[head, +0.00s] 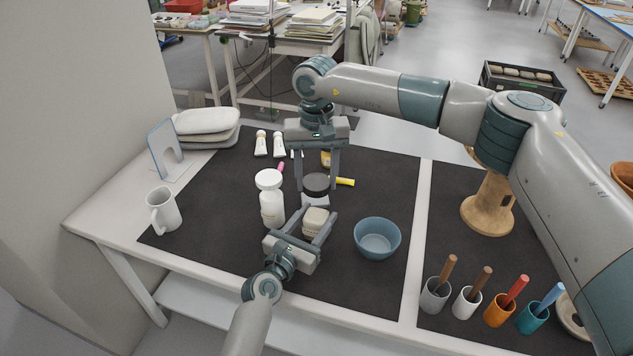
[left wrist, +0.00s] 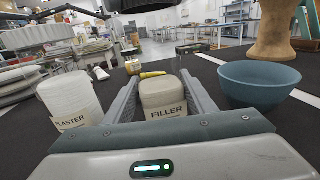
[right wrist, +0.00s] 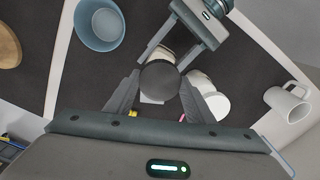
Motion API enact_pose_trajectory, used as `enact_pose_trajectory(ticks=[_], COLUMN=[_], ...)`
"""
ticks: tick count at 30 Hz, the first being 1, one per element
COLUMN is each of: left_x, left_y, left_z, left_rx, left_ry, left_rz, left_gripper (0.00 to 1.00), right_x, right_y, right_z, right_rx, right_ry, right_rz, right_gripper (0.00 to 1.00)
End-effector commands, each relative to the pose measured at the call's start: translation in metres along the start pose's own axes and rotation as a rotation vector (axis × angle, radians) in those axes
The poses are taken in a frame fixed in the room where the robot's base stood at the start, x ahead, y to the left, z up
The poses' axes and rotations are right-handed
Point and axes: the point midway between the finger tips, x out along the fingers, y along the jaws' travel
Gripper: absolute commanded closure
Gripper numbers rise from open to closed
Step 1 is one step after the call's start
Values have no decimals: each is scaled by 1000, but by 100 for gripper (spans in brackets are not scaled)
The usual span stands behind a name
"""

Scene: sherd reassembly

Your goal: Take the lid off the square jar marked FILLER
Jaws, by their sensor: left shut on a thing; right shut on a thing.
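The cream square jar marked FILLER (left wrist: 165,97) stands between the fingers of my left gripper (head: 308,238), which is shut on it. Its label faces the left wrist camera. No dark lid shows on its pale top in that view; whether the top is open I cannot tell. My right gripper (head: 317,182) is shut on a dark grey round lid (right wrist: 160,77), also in the head view (head: 316,184). The lid is held up, apart from the jar. In the right wrist view it overlaps the cream jar (right wrist: 166,51).
The white PLASTER jar (left wrist: 70,98) stands left of FILLER. A blue bowl (head: 377,239) is to the right and a white mug (head: 163,212) to the left. A white piece (head: 314,200) shows below the lid. Tubes (head: 261,144) lie at the back.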

Motion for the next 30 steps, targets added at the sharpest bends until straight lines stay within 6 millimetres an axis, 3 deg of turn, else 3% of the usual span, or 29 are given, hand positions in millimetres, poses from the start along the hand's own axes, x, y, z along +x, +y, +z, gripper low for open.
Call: enact_pose_trajectory(ticks=[3, 4, 6, 7, 20, 30], left_x=[0, 0, 0, 0, -5, -48], left_y=[0, 0, 0, 0, 0, 0], left_z=[0, 0, 0, 0, 0, -2], left_rx=[0, 0, 0, 0, 0, -1], left_ry=[0, 0, 0, 0, 0, 1], left_rz=[0, 0, 0, 0, 1, 1], left_gripper=[100, 47, 31, 28, 28, 28], right_x=[0, 0, 0, 0, 0, 1], right_y=[0, 0, 0, 0, 0, 0], right_z=[0, 0, 0, 0, 0, 0], right_rx=[0, 0, 0, 0, 0, 0], right_ry=[0, 0, 0, 0, 0, 0], right_rz=[0, 0, 0, 0, 0, 0], right_gripper=[78, 78, 78, 78, 78, 78])
